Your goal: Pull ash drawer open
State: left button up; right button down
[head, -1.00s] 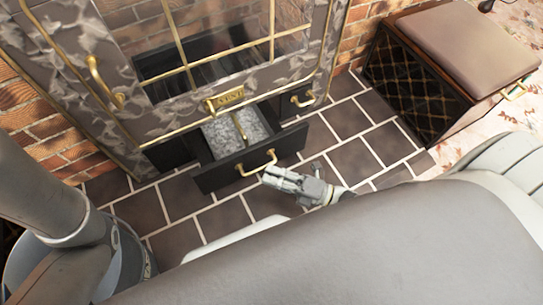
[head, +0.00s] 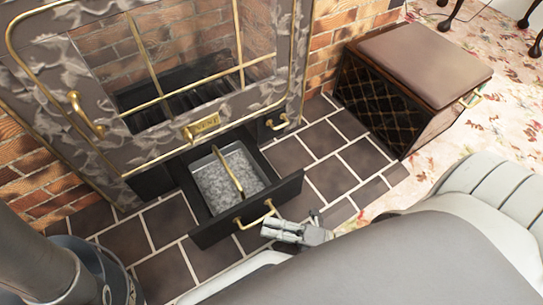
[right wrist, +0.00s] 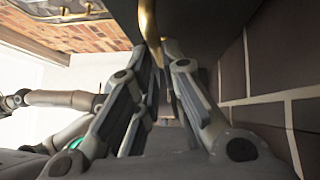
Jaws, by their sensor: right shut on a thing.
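The black ash drawer (head: 218,229) at the foot of the stove is pulled out over the floor. A metal pan of grey ash (head: 215,188) with a brass carrying handle (head: 231,172) sits inside it. My right gripper (head: 269,227) is at the brass drawer handle (head: 262,214) on the drawer front. In the right wrist view, the fingers (right wrist: 166,55) are closed around the brass handle (right wrist: 148,22), beneath the dark drawer front (right wrist: 205,18). My left gripper is not visible.
The marbled stove (head: 140,150) with brass trim stands behind the drawer. A second brass handle (head: 278,123) is right of the drawer opening. A cushioned box seat (head: 415,55) stands at the right. Tiled floor (head: 335,150) between is clear.

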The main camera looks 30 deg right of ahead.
jog(key=c, duration=1.7)
grip_release()
jog(key=shift+s+a+r+y, duration=0.1)
jog(key=shift+a+r+y, duration=0.25)
jog(key=shift+a, duration=0.25)
jog(key=shift+c, duration=0.2)
jog(key=shift+o, duration=1.1)
jog(key=shift+d, duration=0.1)
jog(key=shift+d+f, duration=0.1)
jog(key=shift+s+d+f, duration=0.1)
jog(key=shift+s+d, duration=0.15)
jog(key=shift+d, duration=0.1)
jog(key=v, duration=1.1)
jog(key=shift+s, duration=0.1)
